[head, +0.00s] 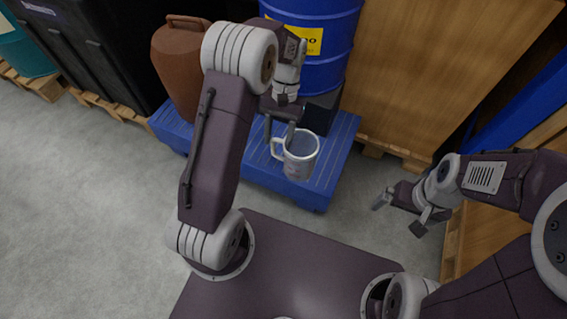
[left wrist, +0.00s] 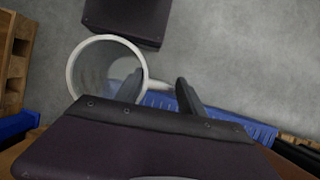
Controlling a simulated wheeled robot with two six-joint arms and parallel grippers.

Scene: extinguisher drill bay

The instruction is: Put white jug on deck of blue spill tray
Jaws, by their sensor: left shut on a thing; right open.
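The white jug (head: 301,158) looks like a pale grey-white mug with a handle on its left side in the head view. My left gripper (head: 281,137) is shut on it at the handle side. In the left wrist view the jug's round rim (left wrist: 72,72) shows beside the fingers of my left gripper (left wrist: 158,95). The blue spill tray (head: 335,160) is a slatted low deck behind and below the jug in the head view; I cannot tell whether they touch. My right gripper (head: 401,211) is open and empty at the right, apart from the tray.
A blue drum (head: 325,50) with a yellow label and a brown jerrycan (head: 178,60) stand at the back of the tray. A dark bin (head: 95,45) is at the left. Wooden panels (head: 430,60) stand behind at the right. Grey floor (head: 80,200) is clear at the left.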

